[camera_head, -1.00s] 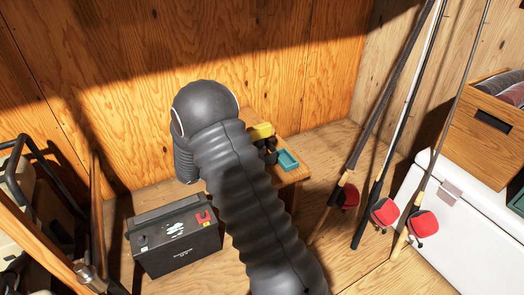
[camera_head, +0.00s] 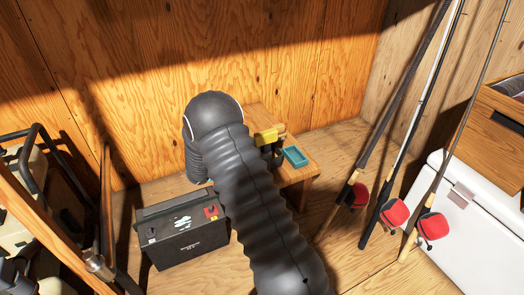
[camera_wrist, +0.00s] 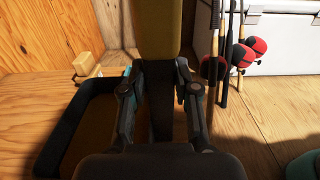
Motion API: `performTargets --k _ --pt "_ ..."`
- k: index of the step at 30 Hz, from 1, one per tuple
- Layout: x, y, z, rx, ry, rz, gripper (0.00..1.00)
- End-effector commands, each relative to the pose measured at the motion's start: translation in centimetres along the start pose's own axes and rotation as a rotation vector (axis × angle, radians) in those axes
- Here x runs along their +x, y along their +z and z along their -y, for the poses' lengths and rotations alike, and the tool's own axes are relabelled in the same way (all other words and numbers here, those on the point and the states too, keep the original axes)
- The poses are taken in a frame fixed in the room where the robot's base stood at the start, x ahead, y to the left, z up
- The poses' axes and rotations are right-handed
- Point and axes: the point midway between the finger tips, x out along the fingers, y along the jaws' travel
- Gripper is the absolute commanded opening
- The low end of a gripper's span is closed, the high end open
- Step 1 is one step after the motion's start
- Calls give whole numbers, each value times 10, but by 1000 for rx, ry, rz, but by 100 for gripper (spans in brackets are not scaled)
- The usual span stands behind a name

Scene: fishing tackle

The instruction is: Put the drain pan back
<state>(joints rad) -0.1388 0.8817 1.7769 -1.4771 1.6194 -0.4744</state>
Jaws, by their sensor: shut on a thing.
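My gripper (camera_wrist: 160,85) is at the middle of the wrist view. Its two dark fingers are shut on a yellow thing (camera_wrist: 158,30) with a dark part below it. The yellow thing also shows beside the arm in the head view (camera_head: 266,137). A small teal tray (camera_head: 295,157) sits on a low wooden stool (camera_head: 307,173), just right of the gripper. A dark-rimmed shape like a shallow pan (camera_wrist: 52,145) lies left of the gripper in the wrist view. I cannot tell which of these is the drain pan. My arm hides part of the stool.
A tan block (camera_wrist: 86,65) lies beyond the dark rim. A black battery (camera_head: 182,235) stands on the floor left of my arm. Fishing rods with red reels (camera_head: 395,213) lean at the right, before a white cooler (camera_head: 465,220). Plywood walls close the back.

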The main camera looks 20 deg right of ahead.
Motion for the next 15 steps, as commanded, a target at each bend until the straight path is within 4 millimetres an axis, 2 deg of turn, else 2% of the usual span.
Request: performTargets --k 3,4,6,7,15 --pt "0 -1 0 4 0 2 0" --pt "0 -3 0 0 0 0 32" --pt "0 -2 0 0 0 0 50" --pt "0 -2 0 0 0 0 55" --pt "0 -2 0 0 0 0 55"
